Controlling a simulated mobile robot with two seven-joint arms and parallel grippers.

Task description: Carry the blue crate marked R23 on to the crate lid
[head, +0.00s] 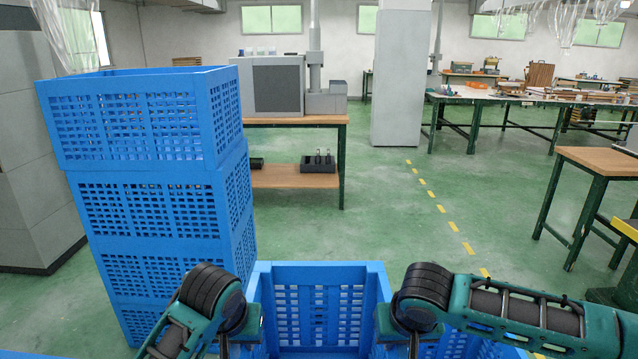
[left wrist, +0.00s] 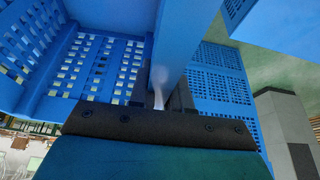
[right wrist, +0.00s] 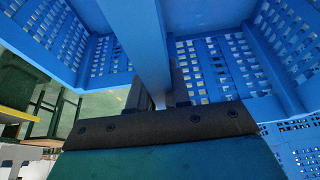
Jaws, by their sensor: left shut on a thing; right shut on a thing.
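A blue slatted crate (head: 319,267) is between my two arms at the bottom middle of the head view. Its near part is cut off by the picture edge, and no R23 mark shows. My left gripper (left wrist: 160,92) is shut on one blue wall of the crate (left wrist: 186,35). My right gripper (right wrist: 162,95) is shut on a blue wall of the crate (right wrist: 140,40) on the opposite side. In the head view, the fingertips are hidden or too unclear to make out. I cannot make out the crate lid in any view.
A tall stack of blue crates (head: 150,205) stands at the left, close to my left arm. More blue crate surface (head: 460,345) shows below my right arm. A bench with grey equipment (head: 295,120) stands behind. Green floor (head: 380,215) is open ahead; a wooden-topped table (head: 600,160) is at right.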

